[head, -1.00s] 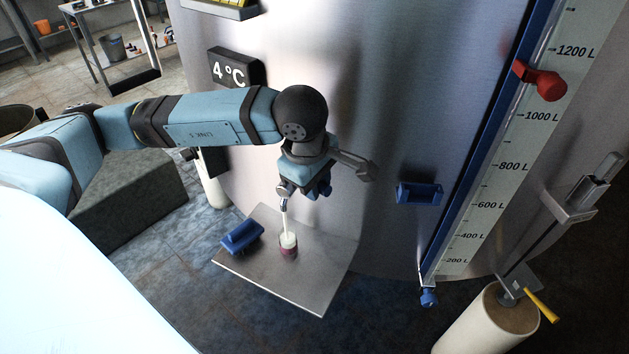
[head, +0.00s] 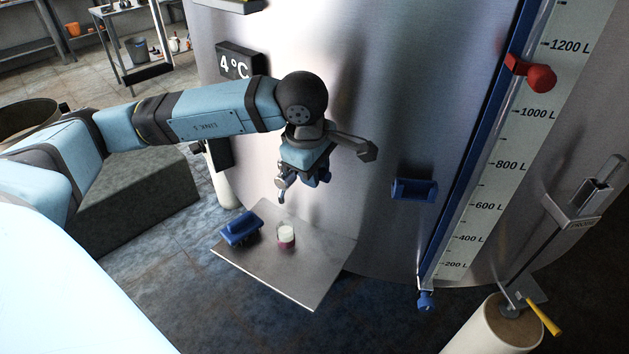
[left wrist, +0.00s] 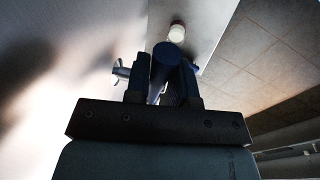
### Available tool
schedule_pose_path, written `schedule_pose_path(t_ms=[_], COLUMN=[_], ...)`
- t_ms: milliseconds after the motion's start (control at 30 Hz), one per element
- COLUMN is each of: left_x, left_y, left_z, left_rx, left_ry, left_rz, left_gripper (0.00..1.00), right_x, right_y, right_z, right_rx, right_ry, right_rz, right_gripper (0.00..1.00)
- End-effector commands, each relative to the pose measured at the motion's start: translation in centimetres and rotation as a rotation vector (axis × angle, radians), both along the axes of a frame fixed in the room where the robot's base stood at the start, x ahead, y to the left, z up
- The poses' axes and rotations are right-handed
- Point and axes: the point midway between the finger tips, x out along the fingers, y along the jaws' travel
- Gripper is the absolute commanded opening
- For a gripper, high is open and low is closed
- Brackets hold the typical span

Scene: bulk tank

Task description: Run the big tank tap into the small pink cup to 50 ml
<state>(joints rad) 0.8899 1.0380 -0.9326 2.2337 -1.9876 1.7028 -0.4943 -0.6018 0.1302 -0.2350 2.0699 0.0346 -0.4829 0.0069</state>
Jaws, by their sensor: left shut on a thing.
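The small pink cup (head: 286,238) stands upright on the steel shelf (head: 320,262) below the tap, with white milk in it; its level against 50 ml cannot be read. The tap's metal spout (head: 282,190) shows at the big tank (head: 350,70), with no stream below it. My left gripper (head: 316,176) is at the tap, shut on its blue handle (left wrist: 169,54), as the left wrist view shows. The gripper hides much of the tap in the head view. The cup also shows beyond the handle in the left wrist view (left wrist: 177,32). My right gripper is not in view.
A blue block-like holder (head: 240,228) lies left of the cup on the shelf. A blue bracket (head: 414,189) is on the tank wall. A level scale with a red pointer (head: 541,77) and a white post (head: 497,325) stand at the right.

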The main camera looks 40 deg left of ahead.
Motion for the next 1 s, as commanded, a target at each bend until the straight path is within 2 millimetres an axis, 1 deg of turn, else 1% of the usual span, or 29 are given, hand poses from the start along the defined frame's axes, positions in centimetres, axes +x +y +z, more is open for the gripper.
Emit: schedule_pose_path(t_ms=[33,67,200,400,433,533,833,933,1000], left_x=[0.4,0.7,1.0,1.0,1.0,1.0,0.9,0.8,0.6], left_y=[0.1,0.1,0.1,0.1,0.1,0.1,0.1,0.1,0.0], left_z=[-0.3,-0.4,0.0,0.1,0.1,0.1,0.2,1.0,2.0], left_rx=[0.0,-0.002,-0.002,-0.002,-0.002,-0.001,-0.001,-0.002,-0.001], left_ry=[-0.002,-0.003,-0.002,-0.002,-0.002,-0.002,-0.001,-0.003,-0.003], left_rz=[0.026,0.056,0.111,0.111,0.111,0.111,0.109,0.109,0.108], left_gripper=[0.0,0.0,0.0,0.0,0.25,0.48,0.48,0.48,0.48], right_x=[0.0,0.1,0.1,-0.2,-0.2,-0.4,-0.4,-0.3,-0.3], right_y=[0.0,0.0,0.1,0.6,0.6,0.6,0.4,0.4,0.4], right_z=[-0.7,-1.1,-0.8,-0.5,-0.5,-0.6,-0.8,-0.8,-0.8], right_rx=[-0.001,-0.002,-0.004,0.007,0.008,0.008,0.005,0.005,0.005], right_ry=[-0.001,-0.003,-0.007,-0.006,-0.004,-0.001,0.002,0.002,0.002], right_rz=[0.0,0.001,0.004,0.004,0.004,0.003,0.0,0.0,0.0], right_gripper=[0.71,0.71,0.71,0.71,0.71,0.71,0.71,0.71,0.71])
